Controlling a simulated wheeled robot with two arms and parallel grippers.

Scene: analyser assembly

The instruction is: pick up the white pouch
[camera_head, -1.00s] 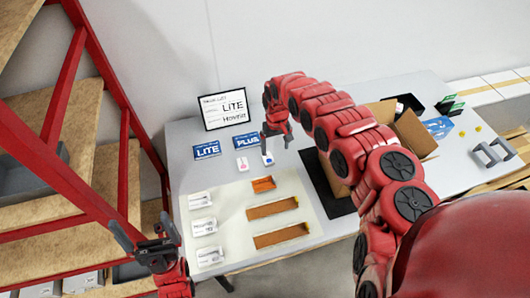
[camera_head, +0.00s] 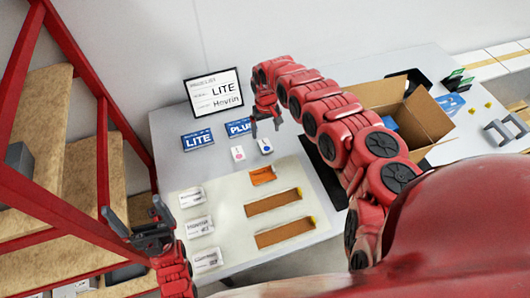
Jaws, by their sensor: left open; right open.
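Three white packets with dark print lie in a column on the left of the pale mat: the top one (camera_head: 192,198), the middle one (camera_head: 199,227) and the bottom one (camera_head: 207,260). I cannot tell which of them is meant by the white pouch. My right gripper (camera_head: 266,128) is open and empty, pointing down above the back of the table. Just below it are a small white item with a blue mark (camera_head: 265,147) and one with a red mark (camera_head: 238,154). My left gripper (camera_head: 136,217) is open and empty, left of the table and apart from the packets.
An orange tray (camera_head: 262,176) and two longer brown trays (camera_head: 273,202) (camera_head: 285,233) lie on the mat (camera_head: 232,190). Blue LITE (camera_head: 198,140) and PLUS (camera_head: 239,128) cards and a framed sign (camera_head: 214,92) are behind. An open carton (camera_head: 420,115) stands right; red shelving (camera_head: 75,60) is left.

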